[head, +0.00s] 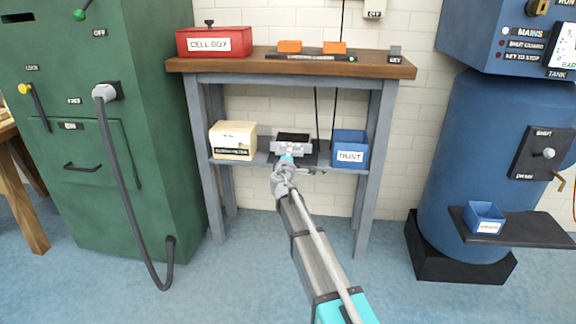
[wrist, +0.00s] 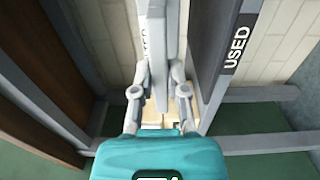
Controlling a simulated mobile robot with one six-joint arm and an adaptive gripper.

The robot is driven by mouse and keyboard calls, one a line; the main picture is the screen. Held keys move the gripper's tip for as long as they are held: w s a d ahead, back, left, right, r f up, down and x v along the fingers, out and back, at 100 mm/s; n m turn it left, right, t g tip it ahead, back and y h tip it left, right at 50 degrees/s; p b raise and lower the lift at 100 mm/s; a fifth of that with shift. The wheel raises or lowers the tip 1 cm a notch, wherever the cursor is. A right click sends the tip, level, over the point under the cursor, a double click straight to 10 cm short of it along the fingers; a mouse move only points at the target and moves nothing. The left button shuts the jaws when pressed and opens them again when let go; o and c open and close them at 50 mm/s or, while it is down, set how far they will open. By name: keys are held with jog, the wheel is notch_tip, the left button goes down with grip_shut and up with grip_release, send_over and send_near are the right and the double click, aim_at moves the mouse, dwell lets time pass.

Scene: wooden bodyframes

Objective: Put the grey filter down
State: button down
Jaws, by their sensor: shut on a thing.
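My gripper (head: 285,170) reaches in at the lower shelf of the bench and is shut on the grey filter (head: 291,149). In the wrist view the gripper (wrist: 160,95) has its fingers closed on both sides of the filter (wrist: 158,50), seen as a narrow pale grey slab. A dark tray (head: 311,152) on the shelf lies around or behind the filter, partly hidden by it and my gripper. A dark panel (wrist: 210,50) beside the filter in the wrist view has a label reading USED. I cannot tell whether the filter touches the tray.
A cream box (head: 233,134) stands left on the lower shelf (head: 350,171); a blue DUST bin (head: 350,145) stands right, close to my gripper. The bench top (head: 380,67) overhangs above, with grey legs (head: 375,190) at the sides. A red cell box (head: 215,42) is on top.

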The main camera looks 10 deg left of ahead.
jog(key=shift+f, duration=0.1)
jog(key=shift+w+d+f+b, duration=0.1)
jog(key=shift+w+f+b, duration=0.3)
jog(key=shift+f+b, duration=1.55)
jog(key=shift+b, duration=0.05)
jog(key=shift+f, duration=0.1)
jog(key=c, duration=0.7)
grip_release()
jog(key=shift+o, duration=0.2)
jog(key=shift+r, duration=0.2)
jog(key=s, duration=1.2)
jog(key=shift+f, duration=0.1)
